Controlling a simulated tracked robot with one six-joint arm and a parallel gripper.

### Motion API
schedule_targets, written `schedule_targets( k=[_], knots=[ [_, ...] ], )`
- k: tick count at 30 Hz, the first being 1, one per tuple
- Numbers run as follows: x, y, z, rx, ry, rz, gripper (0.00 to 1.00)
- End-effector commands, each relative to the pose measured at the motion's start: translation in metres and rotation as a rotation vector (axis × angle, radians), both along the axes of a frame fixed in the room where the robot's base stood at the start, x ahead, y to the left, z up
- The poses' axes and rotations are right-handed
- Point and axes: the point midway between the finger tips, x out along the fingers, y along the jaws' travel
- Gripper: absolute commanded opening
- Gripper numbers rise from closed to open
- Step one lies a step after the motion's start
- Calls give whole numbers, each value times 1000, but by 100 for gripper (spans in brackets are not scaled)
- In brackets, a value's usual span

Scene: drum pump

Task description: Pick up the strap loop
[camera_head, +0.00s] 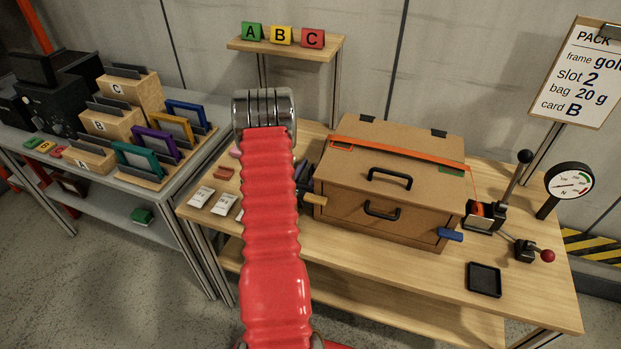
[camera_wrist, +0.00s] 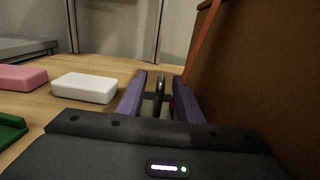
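In the wrist view my gripper (camera_wrist: 159,100) has two purple fingers, apart. A dark, upright ring, apparently the strap loop (camera_wrist: 159,86), stands between them, with a gap showing on each side. The orange strap (camera_wrist: 201,42) comes down beside the box wall toward the loop; where they join is hidden. In the head view the strap (camera_head: 400,151) lies across the brown box (camera_head: 355,217), and part of my gripper (camera_head: 303,174) shows at the box's left side. My red arm hides the rest there, and the loop cannot be made out.
The box wall (camera_wrist: 270,75) stands close on the right. A white block (camera_wrist: 86,88) and a pink block (camera_wrist: 20,77) lie left of my gripper. A lever ratchet (camera_head: 485,214), black tray (camera_head: 484,280) and gauge (camera_head: 569,181) are at the bench's right.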

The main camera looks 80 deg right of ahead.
Motion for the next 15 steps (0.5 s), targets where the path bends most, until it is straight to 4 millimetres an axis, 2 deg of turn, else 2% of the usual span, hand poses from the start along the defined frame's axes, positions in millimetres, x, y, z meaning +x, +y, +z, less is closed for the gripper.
schedule_targets(
  k=[4,15],
  knots=[
    [0,0,0,0,0,0,32],
    [0,0,0,0,0,0,6]
  ],
)
